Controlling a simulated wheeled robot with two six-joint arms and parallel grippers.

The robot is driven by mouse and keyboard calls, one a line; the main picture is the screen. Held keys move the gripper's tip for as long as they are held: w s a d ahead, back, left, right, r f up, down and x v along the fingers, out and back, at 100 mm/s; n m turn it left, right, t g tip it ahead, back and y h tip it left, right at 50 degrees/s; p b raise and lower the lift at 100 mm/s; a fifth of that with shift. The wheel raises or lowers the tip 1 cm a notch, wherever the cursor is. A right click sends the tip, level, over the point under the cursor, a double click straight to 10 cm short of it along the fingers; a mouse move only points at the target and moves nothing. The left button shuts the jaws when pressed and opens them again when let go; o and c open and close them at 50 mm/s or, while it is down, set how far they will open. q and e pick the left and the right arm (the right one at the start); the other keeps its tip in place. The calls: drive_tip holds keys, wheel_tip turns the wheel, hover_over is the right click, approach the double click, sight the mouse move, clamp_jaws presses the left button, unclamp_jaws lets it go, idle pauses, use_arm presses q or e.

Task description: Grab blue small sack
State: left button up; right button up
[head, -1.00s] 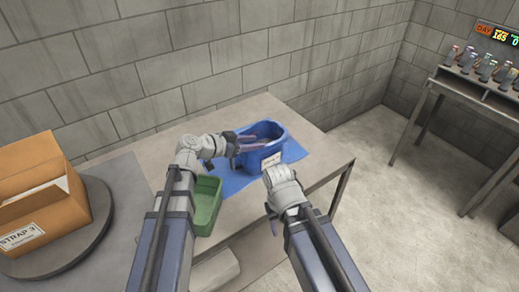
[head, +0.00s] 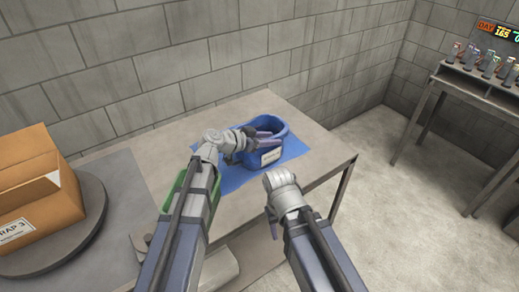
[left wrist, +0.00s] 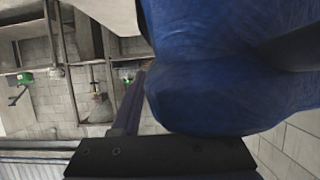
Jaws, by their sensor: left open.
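The blue small sack (head: 283,132) stands upright on the table, its top open and a white label on its front. My left gripper (head: 268,142) is open at the sack's left front, its purple fingers reaching over the sack's upper part in the head view. In the left wrist view the blue sack (left wrist: 215,85) is very close and fills the middle and right, with one finger to its left. I cannot tell whether the fingers touch it. My right arm ends in front of the table; its fingers are hidden.
A blue mat (head: 232,181) lies under the sack on the grey table (head: 317,182). A green tray (head: 180,187) is mostly hidden behind my left arm. A cardboard box (head: 32,190) stands at the left on a round stand. Bare floor lies right of the table.

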use_arm(q)
clamp_jaws()
idle(1.4)
